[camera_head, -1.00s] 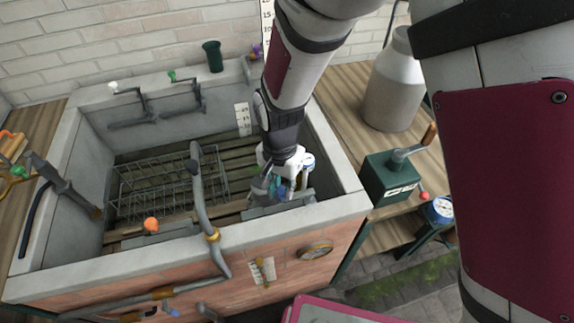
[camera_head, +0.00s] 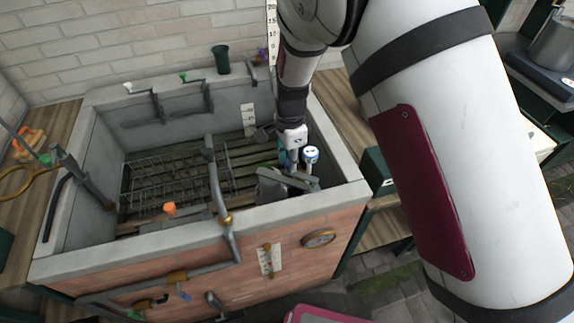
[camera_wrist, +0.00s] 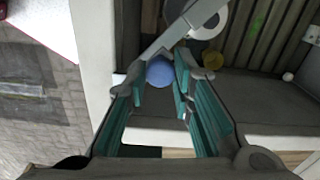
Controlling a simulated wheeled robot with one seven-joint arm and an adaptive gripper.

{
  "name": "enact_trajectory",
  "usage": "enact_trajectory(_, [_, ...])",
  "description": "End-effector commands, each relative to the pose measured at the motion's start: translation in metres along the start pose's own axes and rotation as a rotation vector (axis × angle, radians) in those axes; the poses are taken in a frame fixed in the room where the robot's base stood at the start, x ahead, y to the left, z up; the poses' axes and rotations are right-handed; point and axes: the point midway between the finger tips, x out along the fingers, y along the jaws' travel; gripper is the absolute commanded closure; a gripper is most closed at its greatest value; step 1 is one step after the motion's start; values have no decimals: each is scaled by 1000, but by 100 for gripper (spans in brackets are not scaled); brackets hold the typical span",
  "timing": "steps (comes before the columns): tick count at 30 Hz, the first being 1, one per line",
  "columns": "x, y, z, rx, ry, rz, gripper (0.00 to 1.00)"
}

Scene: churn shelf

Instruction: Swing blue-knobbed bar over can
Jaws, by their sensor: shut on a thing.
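My gripper (camera_head: 287,163) is low inside the right end of the stone sink. In the wrist view its teal-padded fingers (camera_wrist: 163,80) are closed around the blue knob (camera_wrist: 160,72). A flat grey bar (camera_wrist: 183,27) runs from the knob toward the upper right. It crosses part of a round, white-rimmed thing (camera_wrist: 208,20), which looks like the can's top. In the head view a white and blue round top (camera_head: 311,153) stands just right of my gripper, and a grey bar (camera_head: 293,180) lies in front of it. My fingertips and the knob are hard to make out there.
A yellow knob (camera_wrist: 212,60) sits close right of my fingers. The sink (camera_head: 130,251) has a wire rack (camera_head: 160,180) at its left, an orange knob (camera_head: 170,208) and a grey pipe (camera_head: 217,185) over its front rim. A green box (camera_head: 376,170) stands outside, right.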

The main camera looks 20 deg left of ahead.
Motion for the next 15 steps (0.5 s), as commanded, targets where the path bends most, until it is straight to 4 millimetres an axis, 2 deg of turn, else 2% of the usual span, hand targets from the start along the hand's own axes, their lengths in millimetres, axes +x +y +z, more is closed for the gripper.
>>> enact_trajectory(6, [-1, -6, -6, 107, 1, -2, 100])
enact_trajectory(15, [-1, -8, -9, 168, 0, -2, 100])
